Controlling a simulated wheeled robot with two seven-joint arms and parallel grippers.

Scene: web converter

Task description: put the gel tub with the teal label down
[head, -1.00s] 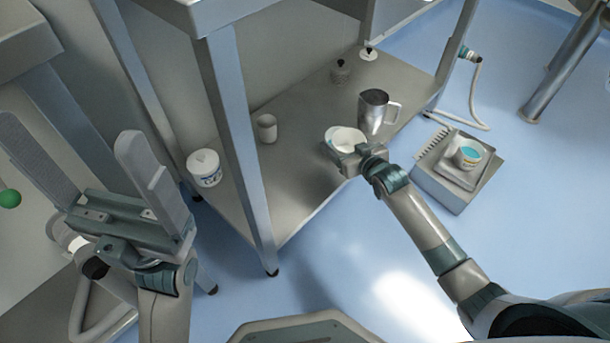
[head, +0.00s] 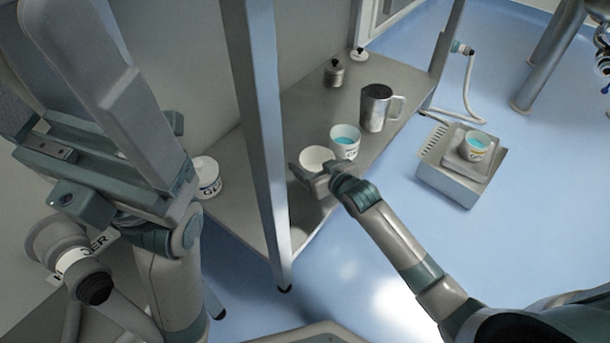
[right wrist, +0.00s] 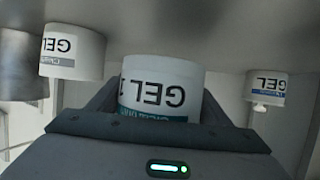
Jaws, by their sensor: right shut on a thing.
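My right gripper (head: 318,170) is shut on a white gel tub (head: 316,158) over the lower shelf (head: 385,148). In the right wrist view the held gel tub (right wrist: 160,88) shows upside-down "GEL" lettering and a teal band, between the fingers. I cannot tell whether its base touches the shelf. A white tub with a cyan top (head: 345,141) stands just behind and to its right. My left gripper (head: 35,60) is open and empty, large at the left.
Another gel tub (head: 207,178) stands left of the shelf post (head: 258,130). A steel jug (head: 376,107) and a small dark-topped container (head: 334,73) stand further back. A steel box (head: 455,178) on the floor carries a cyan-topped tub (head: 476,145).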

